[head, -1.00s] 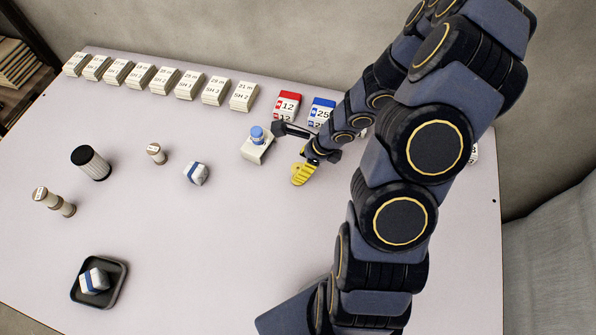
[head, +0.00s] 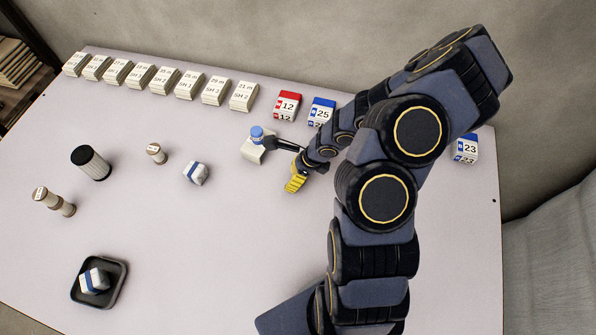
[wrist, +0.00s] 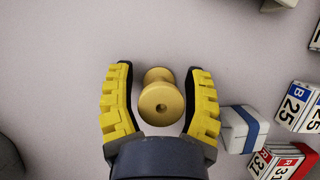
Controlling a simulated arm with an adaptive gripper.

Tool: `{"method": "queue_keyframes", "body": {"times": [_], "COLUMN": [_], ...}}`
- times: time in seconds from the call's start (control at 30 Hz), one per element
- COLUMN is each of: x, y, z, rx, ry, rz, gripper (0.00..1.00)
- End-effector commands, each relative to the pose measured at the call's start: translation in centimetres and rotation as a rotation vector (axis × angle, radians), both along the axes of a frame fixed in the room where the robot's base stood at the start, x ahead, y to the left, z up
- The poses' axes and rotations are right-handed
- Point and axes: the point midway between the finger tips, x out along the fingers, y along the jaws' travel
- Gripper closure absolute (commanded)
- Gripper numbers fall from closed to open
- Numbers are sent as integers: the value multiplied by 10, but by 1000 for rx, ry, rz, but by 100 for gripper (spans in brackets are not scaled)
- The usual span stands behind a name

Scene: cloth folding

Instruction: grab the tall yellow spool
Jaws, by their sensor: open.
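The yellow spool (wrist: 161,97) shows nearly end-on in the wrist view, with a small dark hole in its near flange. It is between the two yellow-ridged fingers of my gripper (wrist: 160,68), with a gap on each side. My gripper is open and I see no contact with the spool. In the head view my gripper (head: 283,164) is near the middle of the table, one finger pointing left and a yellow one pointing down. I cannot make out the spool in the head view; my gripper and arm cover that area.
Red (head: 287,105) and blue (head: 321,111) numbered blocks stand behind. In the wrist view a blue-banded white block (wrist: 243,130) lies just right of my gripper. The table's front middle is clear.

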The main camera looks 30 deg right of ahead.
Motion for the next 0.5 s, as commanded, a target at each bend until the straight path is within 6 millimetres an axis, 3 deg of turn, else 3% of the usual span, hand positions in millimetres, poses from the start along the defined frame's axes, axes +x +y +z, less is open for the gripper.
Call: {"method": "queue_keyframes", "body": {"times": [0.1, 0.2, 0.23, 0.5], "x": [0, 0, 0, 0], "y": [0, 0, 0, 0], "z": [0, 0, 0, 0], "rx": [0, 0, 0, -1], "ry": [0, 0, 0, 0], "rz": [0, -1, -1, -1], "gripper": [49, 92, 100, 100]}}
